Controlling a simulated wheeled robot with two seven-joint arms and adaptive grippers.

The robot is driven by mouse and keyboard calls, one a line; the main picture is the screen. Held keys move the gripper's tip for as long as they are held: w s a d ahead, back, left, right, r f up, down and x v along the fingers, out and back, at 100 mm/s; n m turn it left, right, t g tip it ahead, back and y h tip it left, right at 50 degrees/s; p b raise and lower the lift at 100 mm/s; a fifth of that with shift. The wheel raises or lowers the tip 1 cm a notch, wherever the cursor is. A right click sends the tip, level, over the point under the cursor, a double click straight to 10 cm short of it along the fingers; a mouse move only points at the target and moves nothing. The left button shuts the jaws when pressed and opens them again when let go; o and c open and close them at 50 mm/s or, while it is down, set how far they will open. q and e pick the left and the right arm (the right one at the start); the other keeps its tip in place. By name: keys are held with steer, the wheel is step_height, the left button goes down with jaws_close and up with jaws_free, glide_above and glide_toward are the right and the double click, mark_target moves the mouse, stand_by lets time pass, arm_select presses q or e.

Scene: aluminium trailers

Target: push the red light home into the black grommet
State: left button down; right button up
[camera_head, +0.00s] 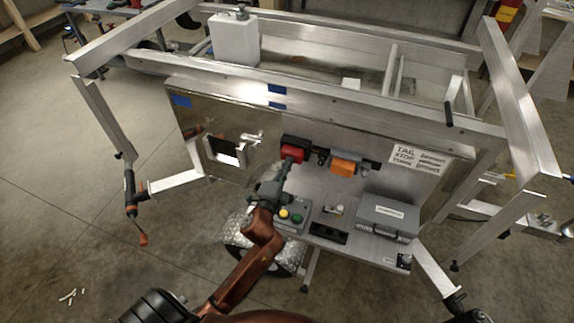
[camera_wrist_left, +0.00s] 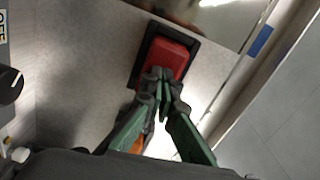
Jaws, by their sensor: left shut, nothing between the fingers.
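The red light (camera_head: 292,153) sits at the black grommet (camera_head: 296,141) on the upright aluminium panel. In the left wrist view the red light (camera_wrist_left: 174,52) shows as a rounded red block with the black grommet (camera_wrist_left: 149,48) framing it. I cannot tell how deep it sits. My left gripper (camera_head: 287,164) is in front of the red light, its fingers shut and empty. In the left wrist view the fingertips (camera_wrist_left: 163,76) overlap the light's lower edge and look to be at its face; contact is not certain. My right gripper is not in view.
An orange light (camera_head: 343,167) is just right of the red one. Below, a shelf carries a button box (camera_head: 290,215) and a grey case (camera_head: 388,220). A square cutout (camera_head: 226,151) lies left. A white jug (camera_head: 234,40) stands behind the top rail.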

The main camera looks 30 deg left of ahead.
arm_select(q)
steer(key=shift+w, duration=0.15)
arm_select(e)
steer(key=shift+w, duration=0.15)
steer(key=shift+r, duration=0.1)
arm_select(q)
steer(key=p+v, duration=0.1)
steer(key=v, duration=1.3)
steer(key=shift+s, duration=0.4)
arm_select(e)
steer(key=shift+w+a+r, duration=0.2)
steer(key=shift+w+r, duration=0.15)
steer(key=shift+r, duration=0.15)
arm_select(q)
steer(key=shift+a+f, duration=0.1)
